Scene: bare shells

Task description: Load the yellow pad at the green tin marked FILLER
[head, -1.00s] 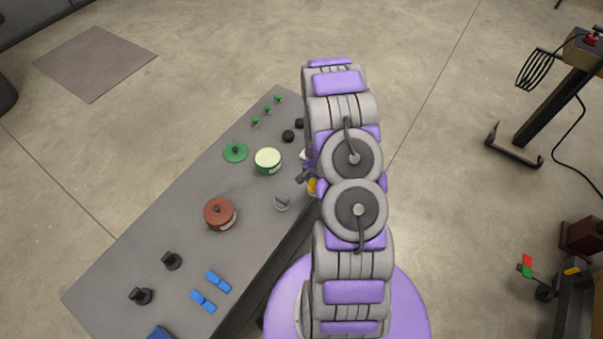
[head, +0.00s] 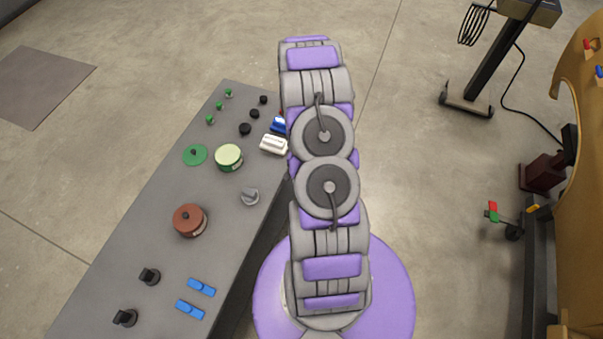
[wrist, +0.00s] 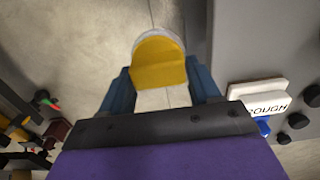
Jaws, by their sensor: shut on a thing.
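The yellow pad (wrist: 158,64), a rounded yellow face with a pale rim, is between the blue fingers of my gripper (wrist: 160,88) in the wrist view. My gripper is shut on it, with pale floor behind. In the head view my arm hides both pad and gripper. The green tin (head: 229,157) stands open on the grey bench, pale green inside, left of my arm. Its label is too small to read. A green lid (head: 195,155) with a dark knob lies left of it.
A brown-red lidded tin (head: 190,220), grey knob (head: 251,196) and blue bars (head: 201,287) are on the bench (head: 130,230). A white block (head: 274,144), lettered "OUGH" in the wrist view (wrist: 262,100), sits by the bench edge near my arm.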

